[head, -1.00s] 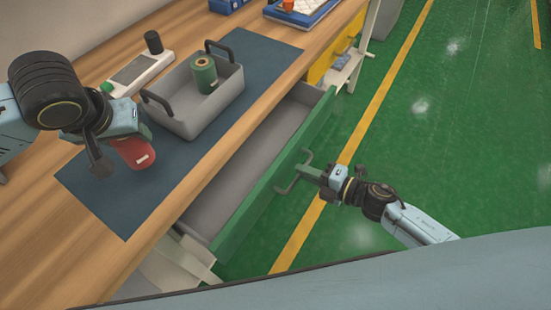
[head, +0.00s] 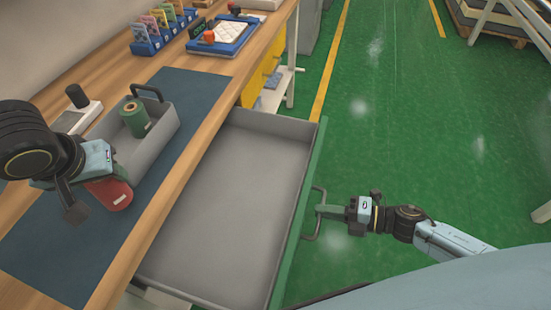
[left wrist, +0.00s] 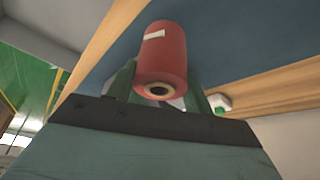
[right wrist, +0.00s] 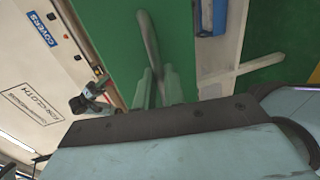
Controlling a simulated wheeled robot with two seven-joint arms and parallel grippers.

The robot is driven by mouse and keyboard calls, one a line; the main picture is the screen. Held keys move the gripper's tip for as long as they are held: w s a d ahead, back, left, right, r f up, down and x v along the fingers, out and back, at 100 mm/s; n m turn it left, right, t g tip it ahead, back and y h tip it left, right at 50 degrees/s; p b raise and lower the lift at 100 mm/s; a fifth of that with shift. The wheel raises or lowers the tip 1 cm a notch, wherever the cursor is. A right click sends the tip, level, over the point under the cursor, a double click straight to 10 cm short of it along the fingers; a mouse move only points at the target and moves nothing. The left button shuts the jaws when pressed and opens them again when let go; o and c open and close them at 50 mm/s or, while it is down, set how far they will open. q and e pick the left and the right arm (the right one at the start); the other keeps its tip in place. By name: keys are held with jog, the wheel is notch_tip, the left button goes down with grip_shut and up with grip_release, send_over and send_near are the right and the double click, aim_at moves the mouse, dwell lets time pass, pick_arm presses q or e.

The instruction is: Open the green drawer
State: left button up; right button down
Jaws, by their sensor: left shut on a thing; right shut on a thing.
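The green drawer (head: 297,230) is pulled well out from under the wooden table, and its grey inside is bare. My right gripper (head: 322,211) is shut on the drawer handle (head: 314,238) at the middle of the green front. The handle also shows between the fingers in the right wrist view (right wrist: 148,45). My left gripper (head: 92,190) is shut on a red spool (head: 112,193) and holds it over the blue mat. In the left wrist view, the red spool (left wrist: 163,55) sits between the fingers with its hollow end facing the camera.
A grey bin (head: 160,145) with a green spool (head: 135,118) stands on the blue mat (head: 190,88), partly hidden by my left arm. A blue tray (head: 225,36) and a blue card rack (head: 160,38) stand farther back.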

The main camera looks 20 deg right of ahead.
jog(key=c, duration=1.5)
grip_release()
jog(key=v, duration=1.2)
jog(key=shift+p, duration=0.3)
